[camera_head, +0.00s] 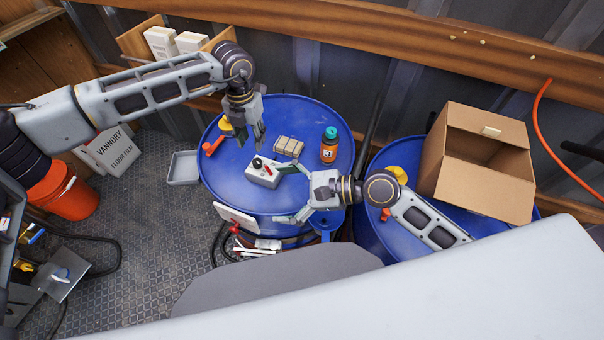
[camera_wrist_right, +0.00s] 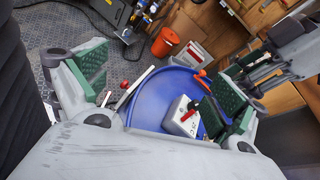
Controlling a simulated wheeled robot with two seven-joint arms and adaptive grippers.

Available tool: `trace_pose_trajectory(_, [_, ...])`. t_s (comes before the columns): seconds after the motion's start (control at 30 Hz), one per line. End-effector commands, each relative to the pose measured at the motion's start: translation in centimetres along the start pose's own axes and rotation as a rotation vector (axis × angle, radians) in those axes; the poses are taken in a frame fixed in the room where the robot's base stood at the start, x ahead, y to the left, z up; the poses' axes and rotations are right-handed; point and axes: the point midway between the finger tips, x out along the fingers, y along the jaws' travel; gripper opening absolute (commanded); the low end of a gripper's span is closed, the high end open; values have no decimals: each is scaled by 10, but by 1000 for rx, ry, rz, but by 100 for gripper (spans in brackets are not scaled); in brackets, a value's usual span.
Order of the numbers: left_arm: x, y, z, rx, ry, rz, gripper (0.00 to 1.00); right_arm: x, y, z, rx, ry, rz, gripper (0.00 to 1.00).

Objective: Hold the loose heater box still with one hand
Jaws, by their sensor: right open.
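The heater box (camera_head: 264,172), a small pale grey box with a red knob and dark parts on top, sits on the blue drum (camera_head: 225,185). It also shows between the fingers in the right wrist view (camera_wrist_right: 181,117). My left gripper (camera_head: 252,138) hangs above and behind the box, fingers pointing down and apart, with nothing visible between them. My right gripper (camera_head: 284,192) is open to the box's right. Its far finger is close to the box's right side; whether it touches is unclear. Its near finger is over the drum's front edge.
A tan block pack (camera_head: 289,146) and an orange bottle with a teal cap (camera_head: 329,146) stand behind on the drum. A red-orange tool (camera_head: 212,146) lies at its left. A cardboard box (camera_head: 478,165) sits on the second drum. A grey tray (camera_head: 183,168) lies left.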

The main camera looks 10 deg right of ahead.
Motion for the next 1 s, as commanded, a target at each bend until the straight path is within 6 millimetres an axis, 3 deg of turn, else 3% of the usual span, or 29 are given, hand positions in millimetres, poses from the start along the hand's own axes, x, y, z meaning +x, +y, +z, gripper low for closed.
trace_pose_trajectory(0.27, [0, 0, 0, 0, 0, 0, 36, 12, -24, 0, -21, -28, -63, 96])
trace_pose_trajectory(0.47, [0, 0, 0, 0, 0, 0, 36, 16, -43, -31, 69, 1, -106, 96])
trace_pose_trajectory(0.8, [0, 0, 0, 0, 0, 0, 36, 10, -76, -109, 310, 84, -202, 96])
trace_pose_trajectory(1.0, [0, 0, 0, 0, 0, 0, 36, 4, -87, -136, 394, 108, -242, 96])
